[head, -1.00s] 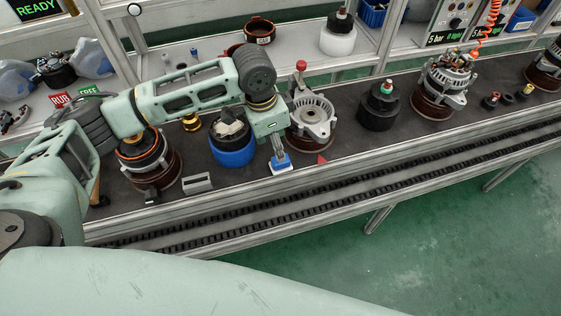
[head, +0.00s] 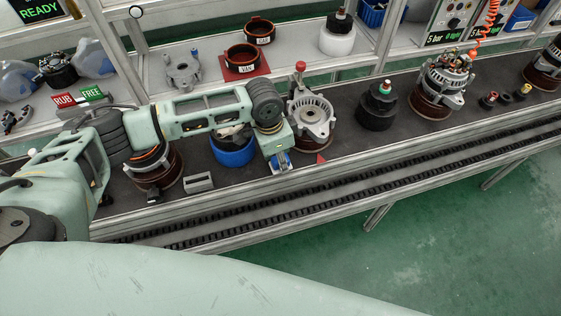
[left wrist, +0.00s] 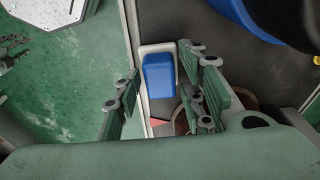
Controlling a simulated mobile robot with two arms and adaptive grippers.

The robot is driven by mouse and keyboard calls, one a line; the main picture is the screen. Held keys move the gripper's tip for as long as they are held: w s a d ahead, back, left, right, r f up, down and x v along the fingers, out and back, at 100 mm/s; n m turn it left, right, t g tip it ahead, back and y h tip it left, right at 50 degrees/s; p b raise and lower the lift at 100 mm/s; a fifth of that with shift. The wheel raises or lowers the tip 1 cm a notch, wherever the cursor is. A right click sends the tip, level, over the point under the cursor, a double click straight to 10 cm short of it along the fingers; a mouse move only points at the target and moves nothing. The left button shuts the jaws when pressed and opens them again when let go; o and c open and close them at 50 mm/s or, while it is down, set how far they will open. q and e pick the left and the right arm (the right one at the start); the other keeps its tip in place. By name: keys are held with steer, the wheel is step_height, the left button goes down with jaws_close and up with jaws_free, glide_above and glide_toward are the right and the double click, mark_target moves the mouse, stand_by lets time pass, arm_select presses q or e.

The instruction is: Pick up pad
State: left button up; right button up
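The pad is a small blue block with a pale rim or holder around it. In the left wrist view the pad (left wrist: 158,76) lies by the table edge, below and between my spread fingers. My left gripper (left wrist: 160,98) is open, with nothing held and clear gaps beside the pad. In the head view the left gripper (head: 280,160) points down at the front edge of the table and hides most of the pad, with only a bit of blue showing.
A blue bowl (head: 233,156) stands left of the gripper and a metal alternator housing (head: 311,118) right of it. A small grey holder (head: 199,183) lies further left. A red triangle (head: 320,158) marks the table edge. A black rotor (head: 377,108) stands further right.

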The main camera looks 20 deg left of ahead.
arm_select(q)
jaws_close()
steer(key=shift+r, duration=0.1)
steer(key=shift+r, duration=0.25)
steer(key=r, duration=0.2)
steer(key=r+b, duration=0.1)
steer(key=shift+d+r, duration=0.25)
steer(key=shift+r, duration=0.05)
steer(key=s+d+r+b, duration=0.1)
steer(key=s+d+r, duration=0.4)
steer(key=d, duration=0.5)
steer(key=shift+r+b, duration=0.4)
steer(key=shift+r, duration=0.5)
steer(key=shift+s, duration=0.1)
